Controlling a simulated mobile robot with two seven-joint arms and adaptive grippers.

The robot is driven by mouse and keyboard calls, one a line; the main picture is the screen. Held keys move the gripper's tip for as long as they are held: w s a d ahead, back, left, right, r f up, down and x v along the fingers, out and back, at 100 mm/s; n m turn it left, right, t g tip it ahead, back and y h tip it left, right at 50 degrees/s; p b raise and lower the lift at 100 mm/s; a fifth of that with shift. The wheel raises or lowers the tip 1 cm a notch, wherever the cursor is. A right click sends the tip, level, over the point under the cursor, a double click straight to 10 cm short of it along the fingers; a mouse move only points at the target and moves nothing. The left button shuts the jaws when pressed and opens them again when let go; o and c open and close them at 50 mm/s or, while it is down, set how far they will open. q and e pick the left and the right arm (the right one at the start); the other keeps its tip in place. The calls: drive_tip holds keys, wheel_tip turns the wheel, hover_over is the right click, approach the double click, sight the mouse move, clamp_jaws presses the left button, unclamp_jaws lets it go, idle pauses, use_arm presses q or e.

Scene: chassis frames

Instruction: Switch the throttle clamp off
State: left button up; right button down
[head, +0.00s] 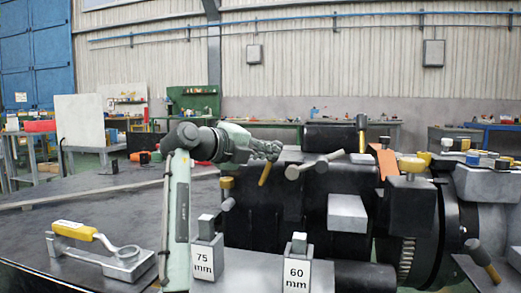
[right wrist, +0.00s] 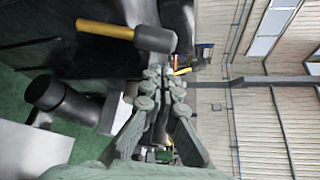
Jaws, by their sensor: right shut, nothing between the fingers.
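My right gripper (head: 268,149) is shut and empty above the left part of the dark machine block (head: 262,208). A short lever with an orange-brown handle (head: 264,174) shows just below its fingertips; I cannot tell whether they touch. A grey-headed lever (head: 314,166) slants up to the right of the gripper. None of these is labelled as the throttle clamp, so I cannot tell which part it is. In the right wrist view the closed fingers (right wrist: 163,78) point at a small yellow piece (right wrist: 183,71). A yellow-handled, grey-headed part (right wrist: 130,36) lies beside them. My left gripper is not in view.
Blocks marked 75 mm (head: 203,264) and 60 mm (head: 297,275) stand in front. A yellow-handled tool with a ring (head: 100,248) lies on the dark table (head: 110,205) at left. Several knobs and an orange piece (head: 387,162) crowd the machine's right side.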

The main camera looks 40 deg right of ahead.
sight(270, 164)
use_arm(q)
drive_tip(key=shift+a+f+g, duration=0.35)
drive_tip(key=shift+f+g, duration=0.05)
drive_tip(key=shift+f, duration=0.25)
use_arm(e)
drive_tip(key=x, duration=0.4)
drive_tip(key=shift+d, duration=0.2)
drive_tip(key=shift+w, duration=0.1)
